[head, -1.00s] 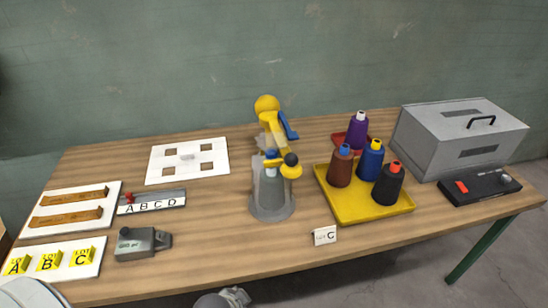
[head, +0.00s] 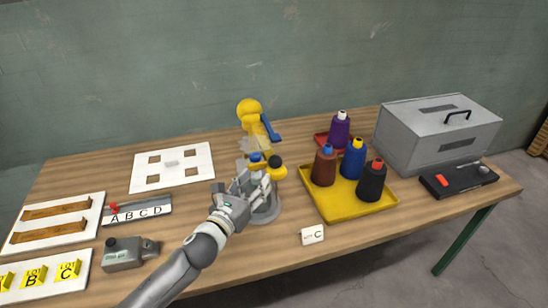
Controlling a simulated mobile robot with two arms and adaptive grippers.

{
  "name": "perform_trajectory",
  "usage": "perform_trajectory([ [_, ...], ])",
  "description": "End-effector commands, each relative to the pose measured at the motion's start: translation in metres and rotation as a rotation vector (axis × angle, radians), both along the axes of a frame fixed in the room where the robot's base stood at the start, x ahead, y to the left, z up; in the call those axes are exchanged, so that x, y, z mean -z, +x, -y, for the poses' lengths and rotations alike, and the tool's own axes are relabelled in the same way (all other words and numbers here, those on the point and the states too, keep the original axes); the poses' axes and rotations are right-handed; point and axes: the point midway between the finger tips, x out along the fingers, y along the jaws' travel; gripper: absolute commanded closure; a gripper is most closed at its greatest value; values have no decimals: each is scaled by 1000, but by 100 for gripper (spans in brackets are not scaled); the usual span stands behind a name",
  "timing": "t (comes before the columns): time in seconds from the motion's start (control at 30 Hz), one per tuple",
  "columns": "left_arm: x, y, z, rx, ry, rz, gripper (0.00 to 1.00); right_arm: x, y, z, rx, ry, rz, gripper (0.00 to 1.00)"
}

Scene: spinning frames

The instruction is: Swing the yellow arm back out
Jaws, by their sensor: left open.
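The yellow arm (head: 250,112) stands up from a grey round base (head: 265,214) in the middle of the table. Its top is a yellow disc with a blue lever (head: 270,128) on its right side. A yellow part with a black knob (head: 276,162) sits lower, just above the base. My left gripper (head: 258,182) is open at the front left of the base, close to the lower yellow part and a blue-topped piece. Whether its fingers touch anything is unclear. It hides part of the base. My right gripper is not in view.
A yellow tray (head: 340,207) with several thread cones stands right of the base. A white card marked C (head: 312,235) stands in front. A white board (head: 150,178) lies back left.

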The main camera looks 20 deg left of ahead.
Motion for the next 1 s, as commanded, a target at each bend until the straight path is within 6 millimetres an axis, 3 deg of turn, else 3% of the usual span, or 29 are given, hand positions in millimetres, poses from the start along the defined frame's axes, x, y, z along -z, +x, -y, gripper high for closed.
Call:
perform_trajectory([
  [0.27,-11,11,5,35,121,58,55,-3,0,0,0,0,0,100],
  [0.8,-13,84,19,33,116,56,55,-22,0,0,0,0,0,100],
  [1.0,-11,102,22,33,116,54,55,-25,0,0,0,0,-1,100],
])
